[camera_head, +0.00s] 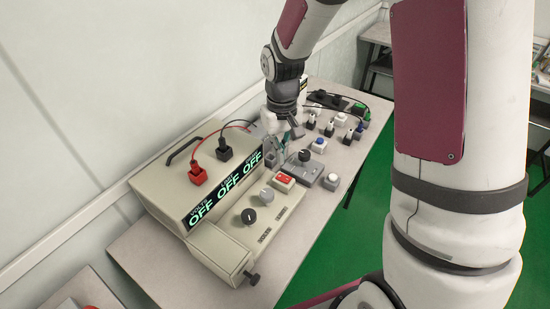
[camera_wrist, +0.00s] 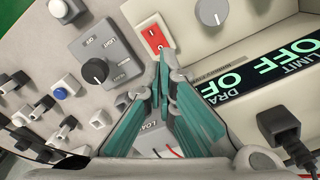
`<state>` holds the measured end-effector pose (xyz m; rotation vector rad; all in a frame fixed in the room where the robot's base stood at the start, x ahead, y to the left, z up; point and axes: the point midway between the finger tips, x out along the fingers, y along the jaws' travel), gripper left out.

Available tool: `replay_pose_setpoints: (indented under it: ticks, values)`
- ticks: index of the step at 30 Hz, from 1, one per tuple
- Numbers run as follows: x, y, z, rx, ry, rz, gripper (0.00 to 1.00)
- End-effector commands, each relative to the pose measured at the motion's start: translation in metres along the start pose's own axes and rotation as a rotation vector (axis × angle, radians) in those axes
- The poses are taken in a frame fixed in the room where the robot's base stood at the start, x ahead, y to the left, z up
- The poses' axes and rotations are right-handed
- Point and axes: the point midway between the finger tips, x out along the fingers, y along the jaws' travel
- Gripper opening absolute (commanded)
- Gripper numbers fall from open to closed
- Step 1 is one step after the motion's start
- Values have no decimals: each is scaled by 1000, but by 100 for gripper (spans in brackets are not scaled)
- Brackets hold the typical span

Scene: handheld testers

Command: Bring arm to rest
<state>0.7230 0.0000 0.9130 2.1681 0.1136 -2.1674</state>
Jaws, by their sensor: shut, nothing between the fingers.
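My gripper (camera_wrist: 166,68) is shut and empty, its teal-lined fingers meeting at the tips in the wrist view. In the head view my gripper (camera_head: 284,148) hangs over the table among the small testers, partly hidden behind my own arm. Below the fingers in the wrist view, a box marked "LOAD" (camera_wrist: 158,138) shows between them. A red rocker switch (camera_wrist: 155,37) lies just beyond the fingertips; whether they touch anything is unclear.
A beige supply unit (camera_head: 180,205) with displays reading OFF stands on the table (camera_head: 300,245) at the left. A grey box with a black knob (camera_head: 304,156) and several small switches (camera_head: 340,122) crowd the surface near my gripper. The wall (camera_head: 90,90) is close behind.

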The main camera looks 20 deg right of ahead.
Motion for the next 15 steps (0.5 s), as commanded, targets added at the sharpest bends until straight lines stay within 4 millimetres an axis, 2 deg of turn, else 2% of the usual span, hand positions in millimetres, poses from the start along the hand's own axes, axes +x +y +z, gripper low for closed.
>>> replay_pose_setpoints:
  ticks: [5, 8, 11, 15]
  values:
    - [-1, 0, 0, 0, 1, 1, 0]
    - [-11, 0, 4, 2, 10, 5, 0]
    - [-35, 0, 13, 6, 32, 16, 0]
    - [-82, 0, 36, 17, 77, 35, 0]
